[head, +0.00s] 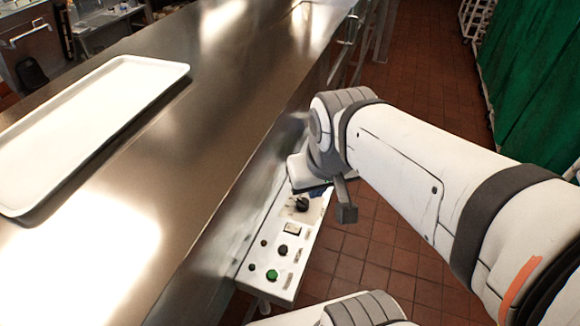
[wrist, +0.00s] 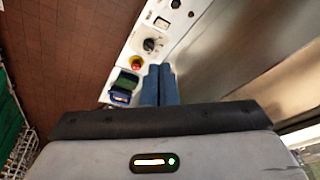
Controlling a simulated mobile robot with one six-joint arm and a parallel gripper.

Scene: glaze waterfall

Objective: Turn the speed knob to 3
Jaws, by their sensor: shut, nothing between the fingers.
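The white control panel (head: 258,258) is fixed along the side of the steel counter. A large black knob with a dial (head: 301,203) sits at its upper part and also shows in the wrist view (wrist: 149,45). Its markings and setting are too small to read. A smaller black knob (head: 282,250) sits lower on the panel. My gripper (wrist: 159,70) is shut and empty, with its blue fingers close together near the red button, apart from the large knob in the picture. In the head view my wrist hides most of the gripper and the panel's far end.
A green button (head: 271,275) is on the panel. A red button (wrist: 136,63) and a dark box with a green top (wrist: 125,82) sit near the fingers. A white tray (head: 95,125) lies on the steel counter (head: 215,95). Red tiled floor (head: 395,70) is open at the right.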

